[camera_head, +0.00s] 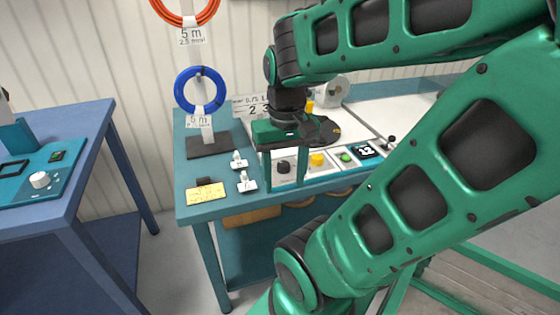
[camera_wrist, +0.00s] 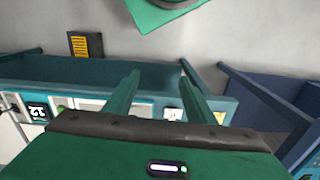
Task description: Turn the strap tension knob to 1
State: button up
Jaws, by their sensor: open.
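A black knob (camera_head: 283,168) sits on a pale panel at the front of the teal bench. A white knob (camera_head: 40,180) sits on a teal control panel (camera_head: 18,191) on the blue table at the left. I cannot read the markings of either, so I cannot tell which is the strap tension knob or its setting. My gripper (camera_head: 285,182) points down over the front of the teal bench, its fingers either side of the black knob in the head view. In the wrist view my gripper (camera_wrist: 160,78) has its fingers apart with nothing between them.
A yellow button (camera_head: 317,159), a green button (camera_head: 346,156) and a number display (camera_head: 366,151) lie right of the black knob. Small white tags (camera_head: 246,184) and a yellow plate (camera_head: 206,192) lie left. A blue cable ring (camera_head: 180,91) hangs behind. A gap separates the tables.

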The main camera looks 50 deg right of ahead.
jog(key=w+d+r+m, duration=0.1)
jog(key=w+d+m, duration=0.4)
jog(key=w+d, duration=0.35)
jog(key=m, duration=0.4)
send_over(283, 163)
jog(key=f, duration=0.2)
notch_tip(283, 163, down, 10)
jog(key=shift+s+f, duration=0.1)
jog(key=c, duration=1)
jog(key=shift+c, duration=0.2)
